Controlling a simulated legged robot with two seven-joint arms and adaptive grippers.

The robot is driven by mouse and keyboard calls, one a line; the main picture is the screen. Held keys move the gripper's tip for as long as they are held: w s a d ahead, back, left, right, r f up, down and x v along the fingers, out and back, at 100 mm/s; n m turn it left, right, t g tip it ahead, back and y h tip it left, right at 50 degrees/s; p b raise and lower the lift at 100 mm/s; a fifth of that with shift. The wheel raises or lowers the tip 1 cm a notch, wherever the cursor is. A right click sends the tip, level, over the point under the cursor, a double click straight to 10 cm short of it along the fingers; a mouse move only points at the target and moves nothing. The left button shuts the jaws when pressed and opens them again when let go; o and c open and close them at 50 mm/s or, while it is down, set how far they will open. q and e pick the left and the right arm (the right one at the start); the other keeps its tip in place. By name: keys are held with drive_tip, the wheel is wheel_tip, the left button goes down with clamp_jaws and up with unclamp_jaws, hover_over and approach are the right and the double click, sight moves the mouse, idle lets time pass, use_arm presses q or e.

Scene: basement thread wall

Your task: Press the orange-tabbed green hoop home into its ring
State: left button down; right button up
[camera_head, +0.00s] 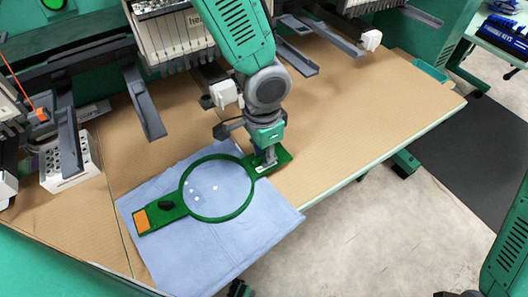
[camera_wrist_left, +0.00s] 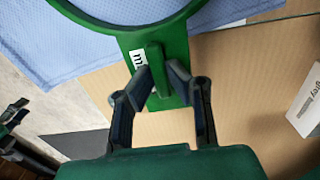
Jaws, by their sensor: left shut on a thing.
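The green hoop (camera_head: 250,190) lies on a blue cloth (camera_head: 165,262) near the table's front edge. An orange tab (camera_head: 141,220) marks its left end. A separate ring cannot be told apart from the hoop here. My left gripper (camera_head: 268,160) is at the hoop's right end plate. In the left wrist view, my left gripper (camera_wrist_left: 160,85) is shut on a small upright green fin on that plate, beside a white label (camera_wrist_left: 138,60). Part of the hoop's rim (camera_wrist_left: 130,26) shows beyond it. My right gripper is not in view.
Grey machine arms (camera_head: 145,105) overhang the tan tabletop (camera_head: 375,108) at the back. A white block with holes (camera_head: 70,166) stands at left. The tabletop to the right is mostly clear. The front edge drops to a concrete floor (camera_head: 370,235).

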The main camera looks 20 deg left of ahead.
use_arm(q)
drive_tip(key=shift+f, duration=0.4)
idle(0.5)
drive_tip(key=c, duration=1.5)
unclamp_jaws()
drive_tip(key=shift+o, duration=0.2)
drive_tip(key=shift+r, duration=0.1)
wheel_tip(320, 180, up, 12)
